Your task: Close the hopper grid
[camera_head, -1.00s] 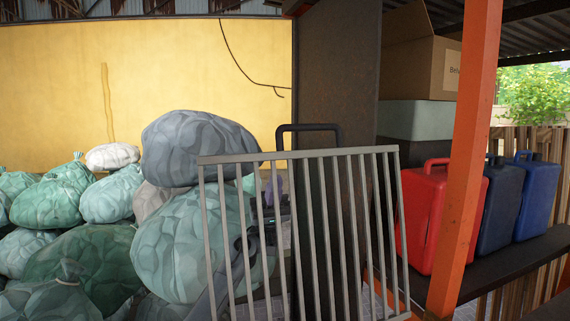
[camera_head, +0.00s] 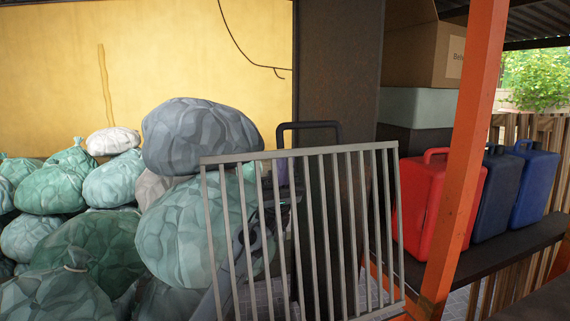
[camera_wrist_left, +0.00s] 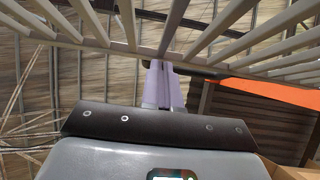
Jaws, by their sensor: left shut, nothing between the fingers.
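The hopper grid (camera_head: 301,153), a grey metal frame with thin parallel bars, stands raised and steeply tilted in the middle of the head view. A dark handle (camera_head: 308,126) shows above its top bar. My left gripper (camera_head: 281,175) is behind the grid in the head view, partly hidden by the bars. In the left wrist view, its pale lavender fingers (camera_wrist_left: 161,82) are shut and empty, pointing up towards the grid bars (camera_wrist_left: 128,20). Whether the fingertips touch the grid I cannot tell. My right gripper is not in view.
Stuffed bags (camera_head: 90,250) are piled at the left, with a large grey bag (camera_head: 200,135) close to the grid. An orange post (camera_head: 462,165) stands at the right. Behind it, a red can (camera_head: 425,205) and blue cans (camera_head: 535,185) sit on a dark shelf (camera_head: 500,252).

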